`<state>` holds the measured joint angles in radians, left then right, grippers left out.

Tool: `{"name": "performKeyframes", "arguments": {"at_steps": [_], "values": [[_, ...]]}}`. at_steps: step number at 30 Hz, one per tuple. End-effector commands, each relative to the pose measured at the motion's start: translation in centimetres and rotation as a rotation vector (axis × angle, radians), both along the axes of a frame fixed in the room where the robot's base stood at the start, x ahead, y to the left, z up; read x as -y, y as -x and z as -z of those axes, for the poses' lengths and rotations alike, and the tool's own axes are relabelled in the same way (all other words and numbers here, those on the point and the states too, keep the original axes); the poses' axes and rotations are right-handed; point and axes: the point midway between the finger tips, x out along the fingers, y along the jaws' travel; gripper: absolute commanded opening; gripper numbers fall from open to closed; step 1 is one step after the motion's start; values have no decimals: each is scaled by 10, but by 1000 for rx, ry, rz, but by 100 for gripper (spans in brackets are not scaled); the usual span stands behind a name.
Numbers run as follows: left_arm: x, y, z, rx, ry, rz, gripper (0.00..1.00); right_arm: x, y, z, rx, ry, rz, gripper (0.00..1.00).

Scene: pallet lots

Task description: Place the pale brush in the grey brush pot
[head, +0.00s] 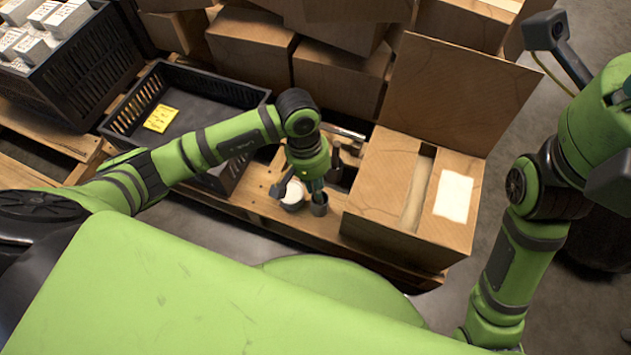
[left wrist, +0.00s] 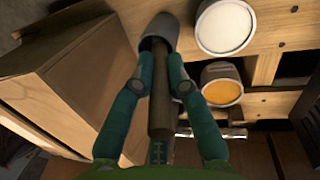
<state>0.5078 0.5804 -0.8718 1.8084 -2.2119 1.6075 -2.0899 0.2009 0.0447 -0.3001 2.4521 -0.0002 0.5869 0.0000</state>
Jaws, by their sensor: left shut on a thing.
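My left gripper (left wrist: 161,66) is shut on a brush (left wrist: 160,105), whose handle looks dark brown in the left wrist view. The grey brush pot (left wrist: 163,30) is just beyond the fingertips. The brush's far end lines up with the pot's mouth and appears to be inside it; how deep, I cannot tell. In the head view my left gripper (head: 312,184) points down above the grey pot (head: 319,207), which stands on the pallet beside the carton. The brush is mostly hidden there.
A white-topped can (head: 292,194) stands left of the pot; an orange-topped can (left wrist: 221,84) is also close by. An open carton (head: 385,190) stands close on the right. A black crate (head: 125,115) with a yellow label is at left. Boxes are stacked behind.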

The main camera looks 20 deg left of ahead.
Motion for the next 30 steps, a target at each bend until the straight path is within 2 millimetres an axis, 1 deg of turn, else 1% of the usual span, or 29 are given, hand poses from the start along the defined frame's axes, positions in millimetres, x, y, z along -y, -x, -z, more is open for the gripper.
{"name": "performKeyframes", "arguments": {"at_steps": [3,4,6,7,26,30], "values": [[0,0,0,0,0,0,0,0,0,0,0,0,0,40],[0,0,0,0,0,0,24,0,0,0,0,0,0,40],[0,0,0,0,0,0,41,0,0,0,0,0,0,40],[0,0,0,0,0,0,44,0,0,0,0,0,0,40],[0,0,0,0,-1,0,44,0,0,0,0,-1,-1,40],[-9,-4,2,2,-4,-2,44,0,0,5,0,-1,-1,40]]}}
